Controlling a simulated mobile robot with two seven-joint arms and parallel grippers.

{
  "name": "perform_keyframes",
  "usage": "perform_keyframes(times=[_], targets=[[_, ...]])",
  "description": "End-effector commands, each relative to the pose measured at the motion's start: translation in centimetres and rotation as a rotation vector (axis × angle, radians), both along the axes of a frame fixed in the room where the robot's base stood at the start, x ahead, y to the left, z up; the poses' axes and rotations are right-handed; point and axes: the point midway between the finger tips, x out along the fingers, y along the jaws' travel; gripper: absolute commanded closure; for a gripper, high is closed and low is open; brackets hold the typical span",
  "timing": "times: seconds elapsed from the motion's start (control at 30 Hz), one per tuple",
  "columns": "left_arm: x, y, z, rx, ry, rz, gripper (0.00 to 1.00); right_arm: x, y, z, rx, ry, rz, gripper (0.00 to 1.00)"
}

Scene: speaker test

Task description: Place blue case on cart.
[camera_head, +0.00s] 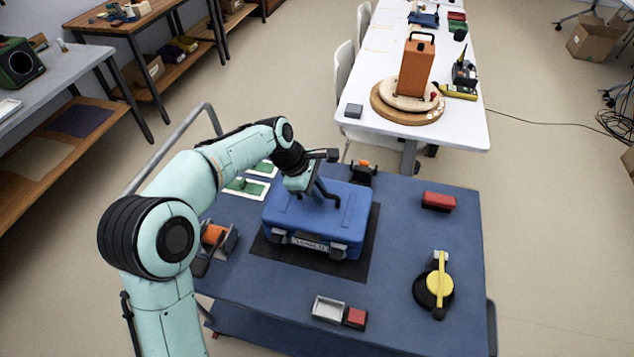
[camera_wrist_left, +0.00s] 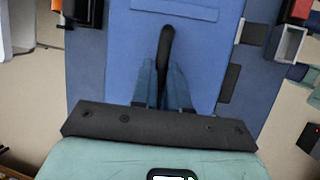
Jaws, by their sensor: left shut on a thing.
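The blue case (camera_head: 342,222) lies flat on a black mat (camera_head: 378,240) on the blue top of the cart (camera_head: 285,289), its latches facing the front. My left gripper (camera_head: 322,193) is over the top of the case, shut on its dark handle. In the left wrist view the gripper's fingers (camera_wrist_left: 163,85) close around the dark handle (camera_wrist_left: 166,48), with the blue case lid (camera_wrist_left: 203,55) behind it. The case appears to rest on the mat; a small gap below it cannot be ruled out. My right gripper is not in view.
On the cart are a red box (camera_head: 438,201), a yellow-and-black tool (camera_head: 437,285), a small grey tray (camera_head: 328,309), an orange spool (camera_head: 215,236) and green boards (camera_head: 246,186). A white table (camera_head: 455,130) with an orange speaker (camera_head: 415,68) stands behind. The cart's front right is partly clear.

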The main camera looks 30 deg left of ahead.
Motion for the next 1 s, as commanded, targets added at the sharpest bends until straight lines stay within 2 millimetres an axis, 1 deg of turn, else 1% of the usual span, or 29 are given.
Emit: perform_keyframes(times=[0.03,0.13,0.47,0.5,0.53,0.57,0.87,1.0], targets=[[0.1,0.0,-0.5,-0.002,-0.007,0.001,1.00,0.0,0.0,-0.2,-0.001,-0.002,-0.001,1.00],[0.1,0.0,-1.2,-0.001,-0.009,0.001,1.00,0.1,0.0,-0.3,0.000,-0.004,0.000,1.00],[0.1,0.0,-1.3,-0.001,-0.010,0.001,1.00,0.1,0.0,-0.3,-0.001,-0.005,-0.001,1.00],[0.0,0.0,-1.6,0.000,-0.001,0.000,0.76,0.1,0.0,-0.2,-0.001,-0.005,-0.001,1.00],[0.0,0.0,-1.6,0.000,-0.001,0.000,0.66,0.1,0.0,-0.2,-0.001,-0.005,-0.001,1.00],[0.0,0.0,-1.6,0.000,-0.001,0.000,0.60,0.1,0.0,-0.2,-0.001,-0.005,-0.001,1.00],[0.0,0.0,-1.5,0.000,-0.002,0.001,0.60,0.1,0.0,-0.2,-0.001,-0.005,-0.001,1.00],[-0.2,0.5,-0.3,0.001,-0.004,0.002,0.60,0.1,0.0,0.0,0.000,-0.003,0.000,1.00]])
